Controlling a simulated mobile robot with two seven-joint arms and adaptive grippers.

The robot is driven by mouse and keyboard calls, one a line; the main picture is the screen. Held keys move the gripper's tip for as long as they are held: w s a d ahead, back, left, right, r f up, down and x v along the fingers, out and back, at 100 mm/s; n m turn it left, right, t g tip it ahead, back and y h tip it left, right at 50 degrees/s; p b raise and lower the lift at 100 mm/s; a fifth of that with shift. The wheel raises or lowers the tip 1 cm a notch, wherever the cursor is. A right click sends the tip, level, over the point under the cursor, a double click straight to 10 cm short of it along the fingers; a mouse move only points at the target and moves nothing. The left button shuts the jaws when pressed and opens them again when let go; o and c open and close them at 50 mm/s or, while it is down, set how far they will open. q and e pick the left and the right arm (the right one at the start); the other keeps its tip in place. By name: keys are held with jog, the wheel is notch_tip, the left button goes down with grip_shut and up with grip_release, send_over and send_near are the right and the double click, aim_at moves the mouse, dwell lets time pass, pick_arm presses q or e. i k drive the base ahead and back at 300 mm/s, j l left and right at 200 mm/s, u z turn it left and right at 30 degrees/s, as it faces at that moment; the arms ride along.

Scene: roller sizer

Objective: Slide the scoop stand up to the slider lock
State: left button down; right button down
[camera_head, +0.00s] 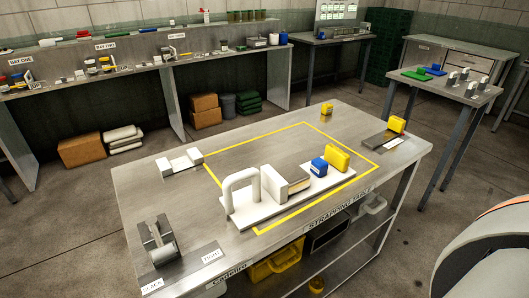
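No label in view names the scoop stand or the slider lock, so I cannot tell for sure which things they are. A white board (262,214) with an upright white loop handle (228,190) lies near the front of the metal table. On it stand a pale block (284,182), a blue block (319,167) and a yellow block (338,157). A white notched piece (180,162) lies apart at the back left. A grey roller device (158,241) stands at the front left, by labels reading SLACK and TIGHT. Neither gripper is in view.
A yellow outline (256,142) marks the metal tabletop (140,200); its back part is clear. A small yellow block (327,108) stands at the far edge. Another yellow block (396,124) is by a dark plate (380,141) at right. Other benches stand behind.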

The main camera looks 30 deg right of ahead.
aim_at(272, 192)
jog(key=z, duration=1.2)
jog(key=u, duration=0.4)
jog(key=l+u, duration=0.7)
jog(key=l, duration=0.25)
jog(key=k+l+u, duration=0.1)
jog(key=l+u, duration=0.15)
jog(key=l, duration=0.7)
